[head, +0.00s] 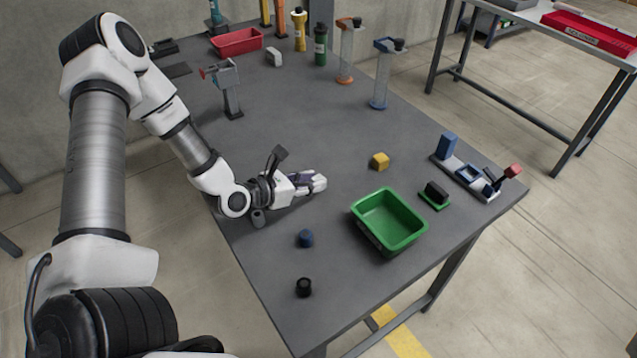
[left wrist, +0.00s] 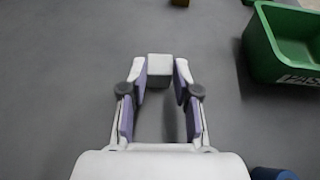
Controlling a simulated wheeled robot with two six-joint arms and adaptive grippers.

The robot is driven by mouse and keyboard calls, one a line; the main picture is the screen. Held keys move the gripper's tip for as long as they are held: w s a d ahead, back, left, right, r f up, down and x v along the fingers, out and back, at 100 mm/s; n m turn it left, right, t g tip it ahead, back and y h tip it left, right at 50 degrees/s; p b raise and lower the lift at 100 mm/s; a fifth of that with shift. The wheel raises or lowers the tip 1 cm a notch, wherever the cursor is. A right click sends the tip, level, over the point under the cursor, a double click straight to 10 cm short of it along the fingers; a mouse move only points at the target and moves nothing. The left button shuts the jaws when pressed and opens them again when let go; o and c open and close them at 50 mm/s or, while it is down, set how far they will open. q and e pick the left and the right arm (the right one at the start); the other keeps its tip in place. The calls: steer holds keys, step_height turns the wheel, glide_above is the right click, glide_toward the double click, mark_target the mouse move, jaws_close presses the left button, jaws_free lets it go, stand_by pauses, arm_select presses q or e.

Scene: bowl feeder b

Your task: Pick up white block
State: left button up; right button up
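The white block (left wrist: 159,70) sits between the two fingertips of my left gripper in the left wrist view. The fingertips lie close against its two sides, and the gripper looks shut on it. In the head view my left gripper (head: 314,182) is low over the middle of the dark table, pointing right. The block is hard to tell apart from the pale fingers there. I cannot tell whether it rests on the table or is just above it. My right gripper is not in view.
A green bin (head: 366,236) stands to the right, with a yellow block (head: 379,160) behind it. A blue cylinder (head: 305,239) and a black one (head: 303,287) stand nearer the front. A pale object (head: 274,57) lies beside the red tray (head: 237,42). The table (head: 310,125) behind the gripper is clear.

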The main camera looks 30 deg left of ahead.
arm_select(q)
steer(key=shift+c, duration=0.7)
